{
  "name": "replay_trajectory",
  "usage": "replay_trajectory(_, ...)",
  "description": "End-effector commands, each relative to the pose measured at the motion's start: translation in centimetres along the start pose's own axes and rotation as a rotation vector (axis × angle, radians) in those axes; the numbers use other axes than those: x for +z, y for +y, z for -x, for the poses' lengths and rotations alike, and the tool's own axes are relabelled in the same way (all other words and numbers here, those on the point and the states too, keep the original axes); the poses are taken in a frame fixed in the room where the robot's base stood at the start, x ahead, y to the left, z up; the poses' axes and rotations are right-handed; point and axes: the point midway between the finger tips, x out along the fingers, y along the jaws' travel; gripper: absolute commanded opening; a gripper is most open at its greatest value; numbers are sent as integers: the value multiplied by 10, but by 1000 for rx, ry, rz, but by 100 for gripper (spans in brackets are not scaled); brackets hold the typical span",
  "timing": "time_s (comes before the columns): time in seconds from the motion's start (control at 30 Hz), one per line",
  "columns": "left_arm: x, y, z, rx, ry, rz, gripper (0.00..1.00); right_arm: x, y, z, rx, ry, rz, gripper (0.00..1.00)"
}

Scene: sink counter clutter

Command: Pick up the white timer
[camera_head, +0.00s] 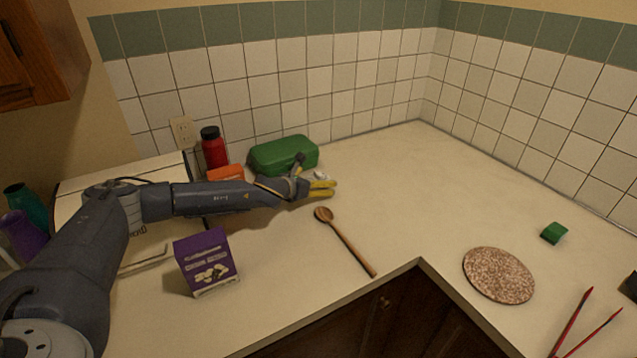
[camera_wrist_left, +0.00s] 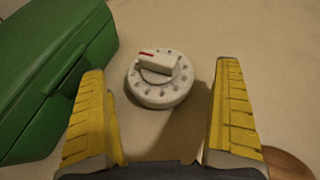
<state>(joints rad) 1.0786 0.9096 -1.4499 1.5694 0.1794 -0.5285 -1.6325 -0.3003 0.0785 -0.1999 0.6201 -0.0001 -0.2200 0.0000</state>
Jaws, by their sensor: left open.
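The white timer (camera_wrist_left: 160,80) is a round dial with a raised knob, a red mark and dark dots. It sits on the counter just beyond my left gripper's fingertips in the left wrist view, centred a little left between them. In the head view, the timer (camera_head: 320,175) is a small white patch beside the fingers, partly hidden by them. My left gripper (camera_head: 322,188) has yellow finger pads and is open and empty; its spread fingers also show in the left wrist view (camera_wrist_left: 165,85). My right gripper is not in view.
A green case (camera_head: 283,155) stands close behind the timer, left of it in the wrist view. A wooden spoon (camera_head: 345,240) lies in front of the gripper. A purple box (camera_head: 207,262), red bottle (camera_head: 214,150) and speckled round mat (camera_head: 498,275) are farther off.

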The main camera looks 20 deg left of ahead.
Motion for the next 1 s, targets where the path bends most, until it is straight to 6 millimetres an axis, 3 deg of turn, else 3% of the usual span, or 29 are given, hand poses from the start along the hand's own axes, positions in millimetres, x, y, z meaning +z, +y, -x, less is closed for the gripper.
replay_trajectory(0.2,0,1,-16,1,0,0,99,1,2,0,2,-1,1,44)
replay_trajectory(0.5,0,0,-18,0,0,0,99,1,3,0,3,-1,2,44)
replay_trajectory(1.0,0,0,-18,0,0,0,42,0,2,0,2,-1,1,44)
